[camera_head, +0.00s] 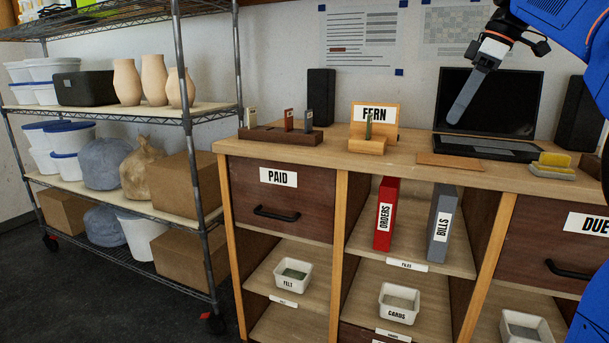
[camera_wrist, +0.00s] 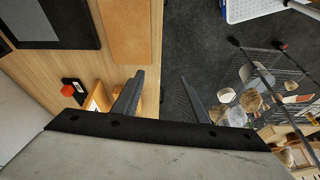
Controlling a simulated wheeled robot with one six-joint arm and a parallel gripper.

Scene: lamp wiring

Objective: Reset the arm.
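My gripper (camera_head: 455,117) hangs in the air at the upper right of the head view, in front of the dark laptop screen and above the desk. Its fingers point down and to the left. My blue arm comes in from the upper right of the head view.
Below are a PAID drawer (camera_head: 278,196), binders and labelled trays. A wire shelf (camera_head: 110,111) stands left.

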